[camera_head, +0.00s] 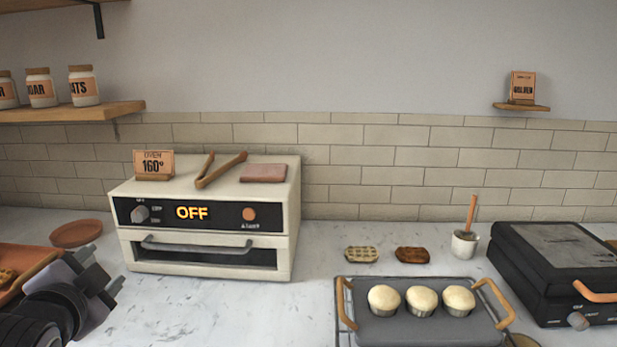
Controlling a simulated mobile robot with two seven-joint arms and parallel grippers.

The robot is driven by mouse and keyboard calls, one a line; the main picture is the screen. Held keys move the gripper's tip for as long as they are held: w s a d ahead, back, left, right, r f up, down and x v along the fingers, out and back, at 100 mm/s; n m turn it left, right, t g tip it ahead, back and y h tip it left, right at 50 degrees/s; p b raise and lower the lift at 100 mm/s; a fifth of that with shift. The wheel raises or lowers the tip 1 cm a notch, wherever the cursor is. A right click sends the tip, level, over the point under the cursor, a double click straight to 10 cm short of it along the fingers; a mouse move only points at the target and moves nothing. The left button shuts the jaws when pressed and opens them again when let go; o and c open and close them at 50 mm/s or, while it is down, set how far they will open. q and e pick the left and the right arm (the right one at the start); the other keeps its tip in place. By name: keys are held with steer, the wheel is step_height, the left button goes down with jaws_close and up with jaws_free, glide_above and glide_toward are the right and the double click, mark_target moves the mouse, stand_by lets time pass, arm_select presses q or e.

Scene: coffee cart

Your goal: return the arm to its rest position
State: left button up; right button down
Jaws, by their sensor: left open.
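My left gripper (108,288) shows at the lower left, dark grey, with its arm coming in from the left edge. It is open and nothing shows between its fingers. It is in front of and left of the white oven (290,230), apart from it in the picture. The oven's display reads OFF and its door looks shut. My right gripper is out of view.
Tongs (220,169), a 160° sign (153,164) and a brown cloth (264,173) lie on the oven. A grey tray (385,330) holds three muffins. A black grill (535,285) stands right. An orange tray (30,262) is beside my gripper. Counter before the oven is clear.

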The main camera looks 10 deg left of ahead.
arm_select(q)
steer(key=s+d+f+n+g+h, duration=0.1)
steer(key=s+d+f+g+h, duration=0.15)
steer(key=f, duration=0.45)
steer(key=s+d+f+g+h, duration=0.1)
steer(key=s+d+f+g, duration=0.2)
steer(key=f, duration=0.4)
steer(key=s+d+f+n+g+h, duration=0.2)
steer(key=s+d+f, duration=0.3)
steer(key=s+f, duration=0.25)
steer(key=s+d+f+n+g+h, duration=0.1)
steer(key=s+d+f+n+g, duration=0.15)
steer(key=s+d+f, duration=0.5)
steer(key=w+f+m+t+h, duration=0.1)
steer(key=w+f+t+h, duration=0.1)
steer(key=w+f+t, duration=0.4)
steer(key=shift+d+f+t, duration=0.4)
steer(key=shift+f, duration=0.05)
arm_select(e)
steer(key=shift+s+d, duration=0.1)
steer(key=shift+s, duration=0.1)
